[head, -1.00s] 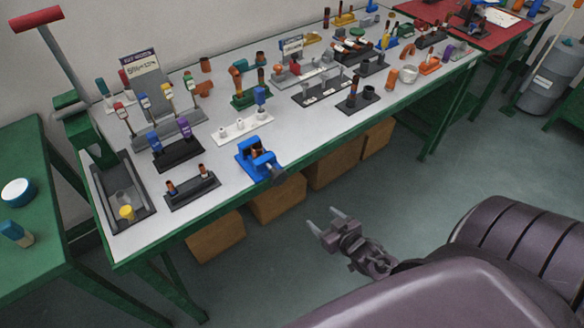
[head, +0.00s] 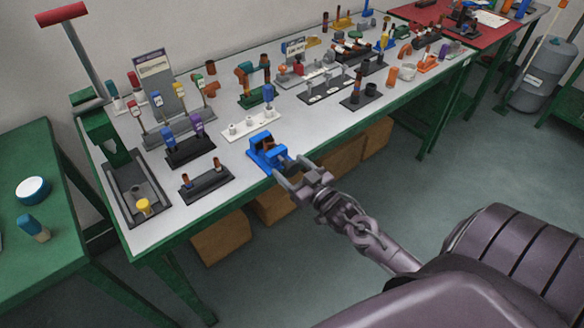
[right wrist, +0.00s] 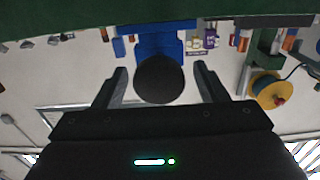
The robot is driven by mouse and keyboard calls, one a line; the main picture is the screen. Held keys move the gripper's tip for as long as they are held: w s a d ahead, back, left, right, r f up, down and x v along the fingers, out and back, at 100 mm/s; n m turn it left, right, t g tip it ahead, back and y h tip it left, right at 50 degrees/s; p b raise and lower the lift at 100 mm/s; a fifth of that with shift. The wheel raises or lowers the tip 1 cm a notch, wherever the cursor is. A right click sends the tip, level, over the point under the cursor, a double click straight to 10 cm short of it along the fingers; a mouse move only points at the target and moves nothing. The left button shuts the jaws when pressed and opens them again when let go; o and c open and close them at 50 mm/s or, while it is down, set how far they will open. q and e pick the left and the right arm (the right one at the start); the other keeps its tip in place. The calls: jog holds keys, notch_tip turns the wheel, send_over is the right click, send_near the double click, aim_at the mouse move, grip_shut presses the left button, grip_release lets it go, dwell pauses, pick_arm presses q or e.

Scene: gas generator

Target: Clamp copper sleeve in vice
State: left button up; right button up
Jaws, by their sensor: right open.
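The blue vice (head: 264,150) stands at the front edge of the white bench top. A small brownish patch shows between its jaws, too small to identify. Copper-coloured upright pieces stand in a black holder (head: 207,187) left of the vice. My right gripper (head: 287,172) is open at the front of the vice, its fingers pointing at it. In the right wrist view, the vice's round dark handle end (right wrist: 160,80) lies between the two spread fingers, with a gap on each side. The blue vice body (right wrist: 150,46) shows behind it. My left gripper is out of view.
A white holder (head: 250,124) and a black holder with blue and purple pieces (head: 190,153) stand behind the vice. A grey tray (head: 137,190) lies at the left end. Brown boxes (head: 222,237) are under the bench. The floor in front is clear.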

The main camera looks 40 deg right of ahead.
jog(key=shift+w+f, duration=0.1)
jog(key=c, duration=1)
jog(key=shift+m, duration=0.3)
